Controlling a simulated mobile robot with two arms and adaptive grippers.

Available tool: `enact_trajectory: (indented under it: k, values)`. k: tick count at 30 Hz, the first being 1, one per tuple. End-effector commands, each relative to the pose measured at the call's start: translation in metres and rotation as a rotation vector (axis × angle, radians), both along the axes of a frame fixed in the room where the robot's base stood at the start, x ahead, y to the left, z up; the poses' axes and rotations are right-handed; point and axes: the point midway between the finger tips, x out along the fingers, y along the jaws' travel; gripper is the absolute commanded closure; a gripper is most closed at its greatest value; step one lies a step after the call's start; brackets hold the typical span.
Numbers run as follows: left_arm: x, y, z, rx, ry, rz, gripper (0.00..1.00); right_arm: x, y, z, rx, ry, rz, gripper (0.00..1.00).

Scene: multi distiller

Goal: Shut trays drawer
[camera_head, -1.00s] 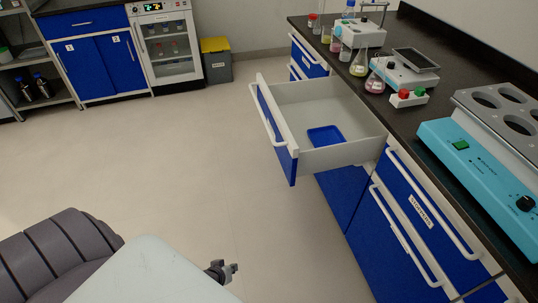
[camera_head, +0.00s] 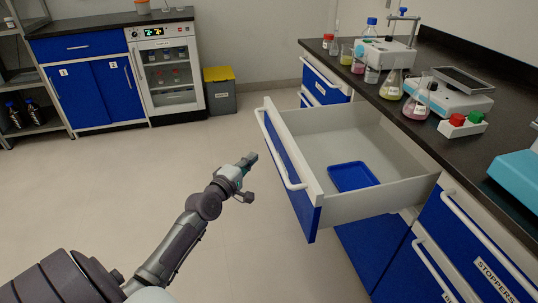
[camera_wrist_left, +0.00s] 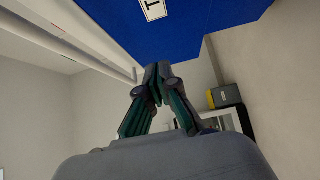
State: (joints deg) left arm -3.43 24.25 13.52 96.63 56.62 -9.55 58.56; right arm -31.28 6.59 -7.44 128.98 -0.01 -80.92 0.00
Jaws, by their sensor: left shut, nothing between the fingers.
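The open drawer (camera_head: 340,138) sticks far out of the bench on the right in the head view. It has a blue front (camera_head: 290,170) with a long white handle (camera_head: 276,150), and a blue tray (camera_head: 353,176) lies inside. My left gripper (camera_head: 247,163) is shut and empty, a little to the left of the drawer front. In the left wrist view the shut fingers (camera_wrist_left: 157,75) point toward the blue front (camera_wrist_left: 200,22), which carries a partly visible white label. I cannot tell from these views whether they touch. My right gripper is not in view.
The black bench top (camera_head: 400,100) carries flasks, a stirrer (camera_head: 447,95) and a red and green-capped holder (camera_head: 462,124). A stoppers drawer (camera_head: 475,245) is below it. A grey bin with yellow lid (camera_head: 219,90) stands at the back. The floor to the left is clear.

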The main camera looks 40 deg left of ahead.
Motion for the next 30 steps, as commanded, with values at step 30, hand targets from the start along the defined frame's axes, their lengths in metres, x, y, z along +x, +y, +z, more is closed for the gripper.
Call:
enact_trajectory:
  k: [30]
  values:
    - [0.065, -0.023, -0.001, 0.003, 0.001, 0.001, 1.0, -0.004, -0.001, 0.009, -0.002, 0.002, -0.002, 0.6]
